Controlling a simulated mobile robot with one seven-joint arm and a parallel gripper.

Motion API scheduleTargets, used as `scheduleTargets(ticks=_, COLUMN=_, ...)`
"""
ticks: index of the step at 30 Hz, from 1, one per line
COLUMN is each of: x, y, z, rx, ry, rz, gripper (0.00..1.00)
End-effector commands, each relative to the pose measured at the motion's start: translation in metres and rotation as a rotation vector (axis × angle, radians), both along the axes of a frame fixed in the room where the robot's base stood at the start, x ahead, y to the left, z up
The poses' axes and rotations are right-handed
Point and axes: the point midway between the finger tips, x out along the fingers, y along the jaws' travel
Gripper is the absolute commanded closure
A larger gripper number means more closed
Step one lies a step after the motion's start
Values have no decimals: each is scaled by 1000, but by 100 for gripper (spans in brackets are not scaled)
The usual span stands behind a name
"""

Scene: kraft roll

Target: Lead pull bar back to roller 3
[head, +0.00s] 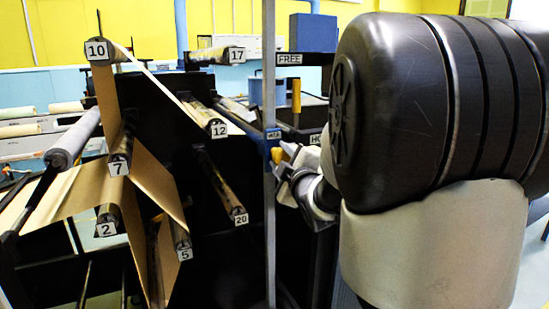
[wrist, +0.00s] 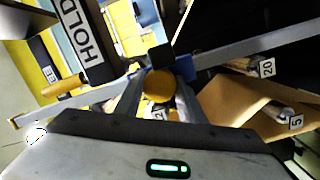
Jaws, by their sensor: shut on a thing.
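The pull bar (head: 269,215) appears as a long thin grey bar, upright in the head view, with a small blue labelled block (head: 273,134) at mid-height. In the wrist view the bar (wrist: 225,58) crosses at a slant. My gripper (head: 284,163) is shut on a yellow knob (wrist: 158,86) at the bar, close to the blue block. The knob sits between both fingers in the wrist view. I see no label 3.
Roller 20 (head: 239,215) sticks out left of the bar, and roller 17 (head: 236,54) is higher up. A yellow handle (head: 296,95) stands between the FREE sign (head: 289,58) and the HOLD sign (wrist: 82,40). A dark panel (head: 225,260) lies behind the rollers.

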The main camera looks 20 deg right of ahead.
Motion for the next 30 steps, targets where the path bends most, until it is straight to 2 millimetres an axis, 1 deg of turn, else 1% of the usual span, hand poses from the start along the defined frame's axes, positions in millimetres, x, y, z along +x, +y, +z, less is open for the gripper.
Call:
scheduleTargets(ticks=1, x=0, y=0, z=0, rx=0, ry=-1, rz=0, gripper=77)
scheduleTargets(ticks=5, x=0, y=0, z=0, rx=0, ry=-1, rz=0, gripper=99)
scheduleTargets(ticks=8, x=0, y=2, z=0, rx=0, ry=-2, rz=0, gripper=100)
scheduleTargets(ticks=11, x=0, y=14, z=-2, rx=-1, ry=-5, rz=3, gripper=100)
scheduleTargets(ticks=18, x=-1, y=54, z=-4, rx=-1, ry=-6, rz=7, gripper=100)
scheduleTargets(ticks=30, x=-4, y=118, z=-1, rx=1, ry=-3, rz=6, gripper=100)
